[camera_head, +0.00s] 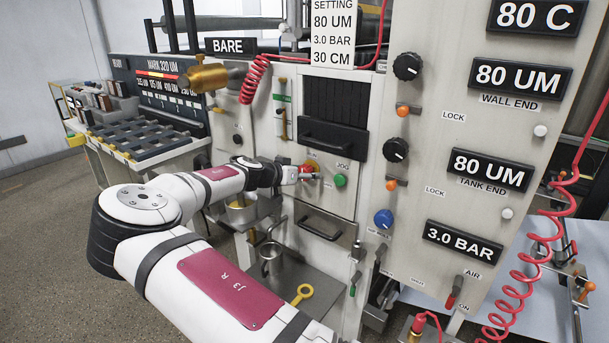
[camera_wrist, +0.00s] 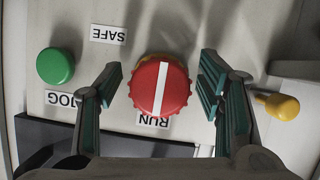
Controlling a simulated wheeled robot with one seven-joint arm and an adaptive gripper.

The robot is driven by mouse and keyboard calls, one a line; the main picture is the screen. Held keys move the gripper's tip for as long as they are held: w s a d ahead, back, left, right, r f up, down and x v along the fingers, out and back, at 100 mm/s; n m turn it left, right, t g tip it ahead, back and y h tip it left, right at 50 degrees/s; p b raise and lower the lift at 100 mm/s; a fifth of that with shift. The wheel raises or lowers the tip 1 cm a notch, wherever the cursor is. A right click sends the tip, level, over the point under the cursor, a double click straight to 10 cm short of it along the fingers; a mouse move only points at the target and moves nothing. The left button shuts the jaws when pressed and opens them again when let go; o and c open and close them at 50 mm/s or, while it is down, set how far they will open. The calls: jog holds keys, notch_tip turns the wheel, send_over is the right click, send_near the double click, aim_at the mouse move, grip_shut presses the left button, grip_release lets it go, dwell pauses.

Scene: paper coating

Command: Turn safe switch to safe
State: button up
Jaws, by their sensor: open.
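The safe switch is a round red knob (camera_wrist: 160,87) with a white stripe across its face, in the middle of the wrist view. The stripe runs up and down in that view, its lower end by the upside-down RUN label (camera_wrist: 153,120). The upside-down SAFE label (camera_wrist: 108,34) is at the upper left. My gripper (camera_wrist: 160,78) is open, with one finger on each side of the knob and visible gaps on both sides. In the head view my gripper (camera_head: 300,174) is at the panel, and it partly hides the red knob (camera_head: 312,165).
A green JOG button (camera_wrist: 55,66) is left of the knob, near one finger. A yellow-tipped lever (camera_wrist: 277,106) is right of the other finger. In the head view, a dark-handled drawer (camera_head: 320,228) lies below and a coiled red hose (camera_head: 254,80) hangs above.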

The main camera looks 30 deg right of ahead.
jog(key=c, duration=1.1)
jog(key=shift+c, duration=0.2)
jog(key=n+g+h+b, duration=0.1)
jog(key=n+b, duration=0.1)
jog(key=b, duration=0.1)
jog(key=shift+f+n+g, duration=0.1)
jog(key=shift+n+g, duration=0.3)
jog(key=n+g+h+b, duration=0.1)
jog(key=n, duration=0.2)
jog(key=shift+b, duration=0.3)
jog(key=n+h, duration=0.1)
jog(key=n, duration=0.1)
jog(key=n+g+h, duration=0.1)
jog(key=n, duration=0.1)
jog(key=shift+g+b, duration=0.3)
jog(key=shift+b, duration=0.1)
jog(key=shift+r+n+h, duration=0.15)
jog(key=shift+n+h, duration=0.25)
jog(key=shift+n, duration=0.65)
jog(key=shift+r+n+h, duration=0.1)
jog(key=shift+n+h, duration=0.3)
jog(key=shift+n, duration=0.65)
